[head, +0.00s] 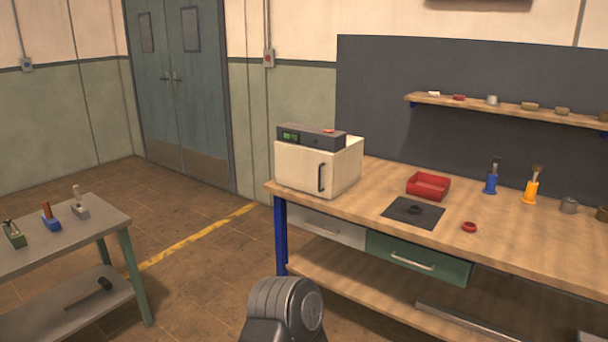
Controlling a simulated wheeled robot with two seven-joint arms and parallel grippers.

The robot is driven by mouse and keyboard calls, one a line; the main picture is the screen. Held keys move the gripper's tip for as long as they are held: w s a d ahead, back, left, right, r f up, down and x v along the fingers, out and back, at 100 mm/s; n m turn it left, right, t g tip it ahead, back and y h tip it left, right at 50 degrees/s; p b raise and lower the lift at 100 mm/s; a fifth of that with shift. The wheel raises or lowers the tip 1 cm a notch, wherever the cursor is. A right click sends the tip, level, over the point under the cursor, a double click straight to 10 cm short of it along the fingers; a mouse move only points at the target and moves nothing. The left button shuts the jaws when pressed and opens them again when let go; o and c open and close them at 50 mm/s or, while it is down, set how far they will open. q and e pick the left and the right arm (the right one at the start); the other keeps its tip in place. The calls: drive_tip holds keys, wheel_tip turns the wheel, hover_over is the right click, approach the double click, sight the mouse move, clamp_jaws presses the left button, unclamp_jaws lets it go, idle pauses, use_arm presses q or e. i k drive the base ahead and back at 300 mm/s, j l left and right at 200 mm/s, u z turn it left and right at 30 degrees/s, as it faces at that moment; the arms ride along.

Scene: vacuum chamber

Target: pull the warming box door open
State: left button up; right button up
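The warming box (345,165) is a cream box with a dark control panel (308,138) on top, standing at the left end of the wooden workbench. Its door (298,168) faces front-left and looks shut. A dark vertical handle (321,177) is on the door's right side. A small red item lies on top of the panel. A grey rounded link of my own arm shows at the bottom middle, in front of the bench and apart from the box. Neither gripper's fingers are in view.
On the workbench (540,229) are a red tray (428,186), a dark mat (402,219), a red ring (469,227) and brush holders. Drawers (418,259) sit below the top. A grey table (100,216) with tools stands at left. Floor between the tables is clear.

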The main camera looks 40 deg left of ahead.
sight(307, 170)
drive_tip(key=i+j+z, duration=0.15)
drive_tip(key=j, duration=0.45)
drive_tip(key=i+j+z, duration=0.1)
drive_tip(key=j, duration=0.55)
drive_tip(key=i+j+z, duration=0.15)
drive_tip(key=j, duration=0.5)
drive_tip(key=i+j+z, duration=0.1)
drive_tip(key=j, duration=0.6)
drive_tip(key=i+j+z, duration=0.15)
drive_tip(key=j, duration=0.5)
drive_tip(key=i, duration=0.05)
